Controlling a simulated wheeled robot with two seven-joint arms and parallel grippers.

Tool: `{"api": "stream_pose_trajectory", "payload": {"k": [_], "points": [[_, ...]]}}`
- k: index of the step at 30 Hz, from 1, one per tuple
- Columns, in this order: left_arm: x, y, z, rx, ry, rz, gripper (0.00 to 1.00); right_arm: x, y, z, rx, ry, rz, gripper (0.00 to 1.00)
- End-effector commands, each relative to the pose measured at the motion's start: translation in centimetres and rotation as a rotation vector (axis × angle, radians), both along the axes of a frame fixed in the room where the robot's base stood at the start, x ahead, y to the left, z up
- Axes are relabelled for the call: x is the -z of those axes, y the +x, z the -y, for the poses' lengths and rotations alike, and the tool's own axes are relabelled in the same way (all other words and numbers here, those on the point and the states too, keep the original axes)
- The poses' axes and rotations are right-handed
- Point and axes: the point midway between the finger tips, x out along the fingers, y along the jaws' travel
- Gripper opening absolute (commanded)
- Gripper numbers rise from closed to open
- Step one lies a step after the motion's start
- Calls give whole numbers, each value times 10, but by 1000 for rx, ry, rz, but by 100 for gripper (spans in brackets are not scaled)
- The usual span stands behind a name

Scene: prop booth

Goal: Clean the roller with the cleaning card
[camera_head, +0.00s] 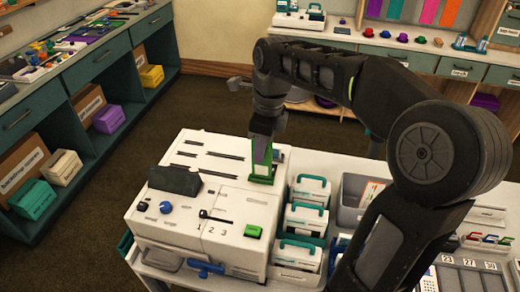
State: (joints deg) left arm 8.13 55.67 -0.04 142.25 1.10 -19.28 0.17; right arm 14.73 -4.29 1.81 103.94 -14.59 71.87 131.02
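A white machine (175,222) with a dark block, a blue knob, a lever and a green button stands on the white table. My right arm reaches over from the right, and its gripper (262,158) points down at the machine's back right corner. The gripper's tip is at a green-edged part (262,179) there. I cannot tell whether this part belongs to the machine or is the card, nor whether the fingers are closed on it. I cannot make out the roller. My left gripper is out of view.
Several white boxes with teal handles (305,219) stand close along the machine's right side. A grey bin (349,213) is beyond them, partly behind my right arm. A blue handle (205,269) sticks out at the machine's front. Shelving counters line the left and back, with open floor between.

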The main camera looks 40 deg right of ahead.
Motion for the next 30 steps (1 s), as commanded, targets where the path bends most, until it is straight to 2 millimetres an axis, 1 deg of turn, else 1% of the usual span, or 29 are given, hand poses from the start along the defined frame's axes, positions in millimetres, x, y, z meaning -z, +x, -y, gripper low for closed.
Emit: {"api": "stream_pose_trajectory", "payload": {"k": [30], "points": [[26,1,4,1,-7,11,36,37,0,0,0,1,-1,0]]}}
